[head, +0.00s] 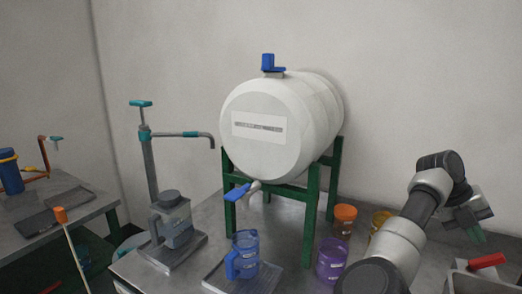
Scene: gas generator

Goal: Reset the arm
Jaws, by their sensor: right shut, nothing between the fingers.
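My right arm comes in from the bottom right, bent at the elbow and folded over the table's right side. My right gripper (476,234) is at the right edge, pointing down with its fingers shut and empty, close above a grey bin with a red-handled thing. The fingertips are small and partly hard to make out. My left gripper is not in view. A white barrel (270,150) lies on a green stand, with a blue-handled tap (240,191) at its front. A blue jug (244,255) stands below the tap on a metal plate.
A purple cup (331,260), an orange-lidded jar (344,220) and a yellow jar (379,222) stand near my right arm. The grey bin (510,279) is at the lower right.

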